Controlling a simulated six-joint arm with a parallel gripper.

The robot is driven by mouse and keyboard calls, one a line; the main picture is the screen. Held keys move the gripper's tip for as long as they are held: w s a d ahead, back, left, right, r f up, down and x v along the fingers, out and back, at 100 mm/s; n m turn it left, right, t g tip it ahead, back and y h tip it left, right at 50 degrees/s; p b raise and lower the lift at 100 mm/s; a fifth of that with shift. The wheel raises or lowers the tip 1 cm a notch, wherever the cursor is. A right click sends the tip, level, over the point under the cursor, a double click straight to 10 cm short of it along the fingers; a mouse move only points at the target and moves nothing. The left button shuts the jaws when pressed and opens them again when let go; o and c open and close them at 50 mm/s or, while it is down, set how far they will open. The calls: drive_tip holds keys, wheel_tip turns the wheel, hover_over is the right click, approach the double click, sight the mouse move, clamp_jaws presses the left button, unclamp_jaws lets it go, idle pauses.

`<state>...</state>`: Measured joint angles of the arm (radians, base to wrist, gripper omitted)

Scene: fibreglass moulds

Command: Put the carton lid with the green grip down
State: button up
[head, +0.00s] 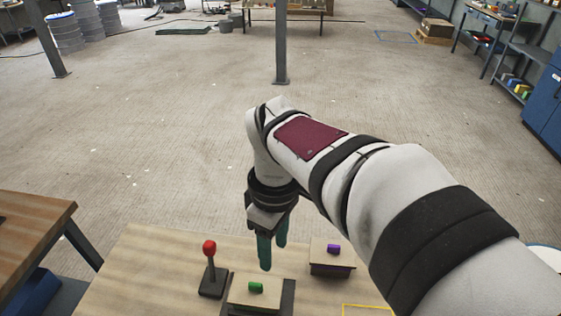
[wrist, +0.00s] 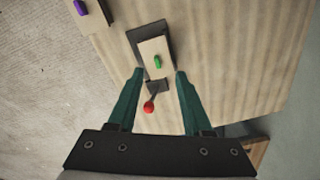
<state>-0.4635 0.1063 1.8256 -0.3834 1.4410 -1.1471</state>
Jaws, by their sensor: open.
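The carton lid with the green grip (head: 255,300) is a flat tan plate with a small green block (head: 256,287) on top. It lies over a dark piece (head: 288,298) at the front of the table; I cannot tell whether that is a carton or a flat base. The lid also shows in the wrist view (wrist: 152,49), ahead of the fingertips and roughly between their lines. My gripper (head: 273,257) has teal fingers pointing down, above and behind the lid. In the wrist view the fingers (wrist: 159,71) are spread with nothing held between them.
A lever with a red ball (head: 209,249) stands close to the lid's left. A second tan lid with a purple grip (head: 333,249) sits on a dark box at the right. A yellow outline (head: 367,307) marks the table's front right. The wooden table (head: 150,262) is bare at left.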

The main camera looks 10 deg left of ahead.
sight(255, 284)
drive_tip(key=w+a+f+n, duration=0.1)
drive_tip(key=w+a+n, duration=0.1)
drive_tip(key=a+n, duration=0.25)
drive_tip(key=f, duration=1.5)
drive_tip(key=shift+s+f, duration=0.2)
drive_tip(key=shift+f, duration=0.1)
clamp_jaws()
